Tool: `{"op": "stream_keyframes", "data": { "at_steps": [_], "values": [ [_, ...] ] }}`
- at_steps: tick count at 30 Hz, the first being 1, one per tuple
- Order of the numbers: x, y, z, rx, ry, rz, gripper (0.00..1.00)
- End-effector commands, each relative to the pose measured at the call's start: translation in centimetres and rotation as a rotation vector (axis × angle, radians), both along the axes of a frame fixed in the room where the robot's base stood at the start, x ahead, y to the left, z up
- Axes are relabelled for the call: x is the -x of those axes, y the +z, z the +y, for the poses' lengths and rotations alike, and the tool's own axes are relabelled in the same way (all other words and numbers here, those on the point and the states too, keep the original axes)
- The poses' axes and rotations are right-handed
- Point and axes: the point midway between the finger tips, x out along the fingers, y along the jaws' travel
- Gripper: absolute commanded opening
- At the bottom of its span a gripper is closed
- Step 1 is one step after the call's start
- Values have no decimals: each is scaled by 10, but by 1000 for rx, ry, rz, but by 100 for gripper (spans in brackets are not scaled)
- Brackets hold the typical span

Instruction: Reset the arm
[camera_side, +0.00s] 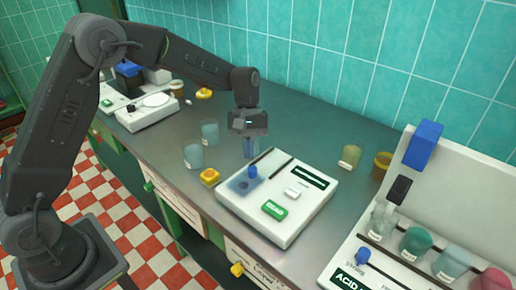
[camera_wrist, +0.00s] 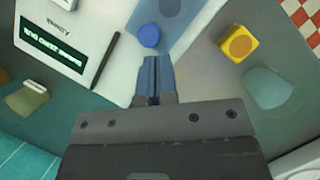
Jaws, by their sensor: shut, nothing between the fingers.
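My gripper (camera_side: 250,150) hangs from the arm above the metal counter, by the back edge of a white device. Its two blue-grey fingers are together and empty; they also show in the wrist view (camera_wrist: 153,76). The white device (camera_side: 250,214) has a blue knob (camera_side: 253,171), a green button (camera_side: 274,210), a small white block and a dark display. In the wrist view the blue knob (camera_wrist: 150,35) lies just beyond the fingertips, and I cannot tell the height between them.
A yellow block (camera_side: 210,177) and clear cups (camera_side: 194,156) stand left of the device. A yellowish cup (camera_side: 349,157) and a brown jar (camera_side: 381,166) stand to its right. A white rack (camera_side: 456,172) with coloured beakers is at far right. A tiled wall (camera_side: 330,50) rises behind.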

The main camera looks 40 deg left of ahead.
Motion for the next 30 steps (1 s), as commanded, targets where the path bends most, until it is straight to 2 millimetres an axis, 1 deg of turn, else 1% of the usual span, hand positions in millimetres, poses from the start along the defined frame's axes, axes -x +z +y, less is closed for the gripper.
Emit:
{"op": "stream_keyframes", "data": {
  "at_steps": [1,3,9,13,17,20,23,24,26,27,29,30],
  "values": [
    [-3,10,3,-1,1,-6,0],
    [-7,23,6,-1,1,-6,0],
    [-16,56,16,1,1,-5,0],
    [-20,70,20,1,1,-3,0],
    [-18,81,21,-2,-8,-15,0],
    [-7,97,22,-11,-39,-62,0],
    [15,120,22,-27,-97,-144,0],
    [26,130,22,-37,-127,-183,0],
    [45,142,23,-52,-173,-242,0],
    [57,149,23,-64,-204,-281,0],
    [76,159,24,-82,-252,-338,0],
    [89,164,25,-95,-285,-377,0]
  ]
}}
